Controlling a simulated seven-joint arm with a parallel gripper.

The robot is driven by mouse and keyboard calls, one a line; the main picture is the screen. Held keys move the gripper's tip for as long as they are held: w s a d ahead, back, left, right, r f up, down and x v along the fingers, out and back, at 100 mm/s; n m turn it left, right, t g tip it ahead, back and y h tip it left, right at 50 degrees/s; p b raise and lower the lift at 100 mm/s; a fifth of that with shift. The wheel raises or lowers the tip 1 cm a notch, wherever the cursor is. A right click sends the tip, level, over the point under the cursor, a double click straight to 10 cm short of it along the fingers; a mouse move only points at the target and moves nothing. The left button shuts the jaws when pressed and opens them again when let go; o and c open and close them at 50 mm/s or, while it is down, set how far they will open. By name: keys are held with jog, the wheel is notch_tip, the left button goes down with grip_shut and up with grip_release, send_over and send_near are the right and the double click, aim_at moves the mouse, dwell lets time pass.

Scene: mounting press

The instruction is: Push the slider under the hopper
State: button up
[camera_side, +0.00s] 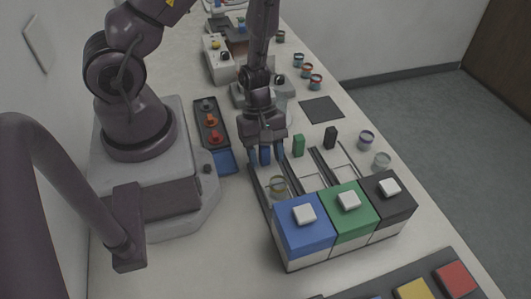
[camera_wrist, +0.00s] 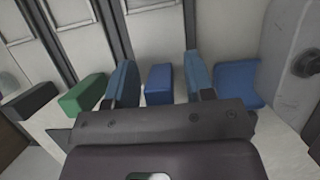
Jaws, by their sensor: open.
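The hopper row stands at the front of the side view, with a blue hopper (camera_side: 303,238), a green hopper (camera_side: 347,212) and a black hopper (camera_side: 388,196), each with a white top button. Slider tracks run back from them. A blue slider handle (camera_wrist: 158,84) stands between my gripper's fingers, with gaps on both sides in the wrist view. My gripper (camera_side: 266,158) is open and points down around this handle. The green slider handle (camera_side: 298,146) and black slider handle (camera_side: 330,138) stand to its right. My gripper partly hides the blue handle in the side view.
Cups stand right of the black lane (camera_side: 366,140). A tray with red knobs (camera_side: 211,124) lies left of my gripper. A dark mat (camera_side: 321,109) lies behind.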

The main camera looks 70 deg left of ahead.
grip_shut()
jog(key=d, duration=1.2)
jog(key=shift+d, duration=0.15)
grip_release()
jog(key=v, duration=1.3)
jog(key=shift+f, duration=0.1)
